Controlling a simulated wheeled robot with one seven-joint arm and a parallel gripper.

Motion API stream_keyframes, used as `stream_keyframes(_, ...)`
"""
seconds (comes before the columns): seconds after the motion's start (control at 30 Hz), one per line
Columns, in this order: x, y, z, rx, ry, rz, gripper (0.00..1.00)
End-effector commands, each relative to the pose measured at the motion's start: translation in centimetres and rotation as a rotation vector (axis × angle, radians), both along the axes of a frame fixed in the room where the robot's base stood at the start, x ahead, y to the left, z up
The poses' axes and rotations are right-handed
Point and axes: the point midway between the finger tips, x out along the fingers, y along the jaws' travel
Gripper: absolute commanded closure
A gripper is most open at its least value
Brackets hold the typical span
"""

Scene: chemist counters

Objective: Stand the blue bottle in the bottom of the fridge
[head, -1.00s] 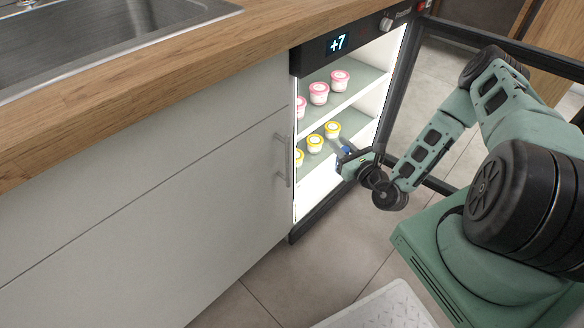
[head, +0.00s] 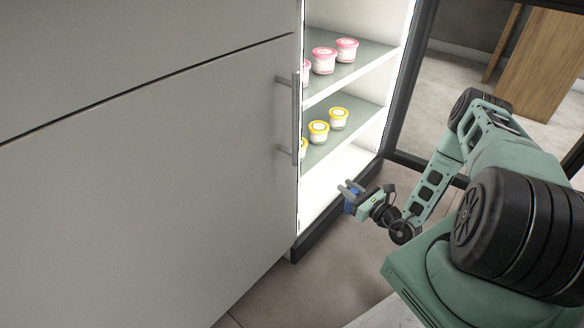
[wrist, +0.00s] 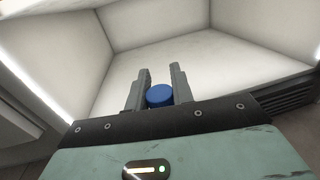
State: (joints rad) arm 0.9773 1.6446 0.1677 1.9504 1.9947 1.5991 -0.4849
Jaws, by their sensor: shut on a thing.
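My gripper (head: 350,194) is shut on the blue bottle (head: 349,206) at the front opening of the fridge (head: 335,190). In the wrist view, the round blue top of the bottle (wrist: 160,95) sits between the two grey fingers of my gripper (wrist: 159,84). The rest of the bottle is mostly hidden. Ahead of the fingers, the white bottom compartment of the fridge (wrist: 185,60) is empty where it shows. In the head view, the fridge floor lies just beyond my gripper, below the lower shelf.
Yellow-lidded tubs (head: 318,131) stand on the lower shelf and pink-lidded tubs (head: 323,61) on the upper shelf. The fridge door (head: 402,100) is open to the right. A white cabinet with a handle (head: 295,120) borders the opening on the left.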

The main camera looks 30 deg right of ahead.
Motion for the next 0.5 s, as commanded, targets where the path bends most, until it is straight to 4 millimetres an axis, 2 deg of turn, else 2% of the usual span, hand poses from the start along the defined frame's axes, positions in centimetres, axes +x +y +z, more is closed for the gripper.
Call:
stream_keyframes(0.17, 2.6, 0.5, -0.5, -0.001, -0.005, 0.007, 1.0)
stream_keyframes(0.5, 10.8, 2.1, -0.6, -0.002, -0.004, 0.005, 1.0)
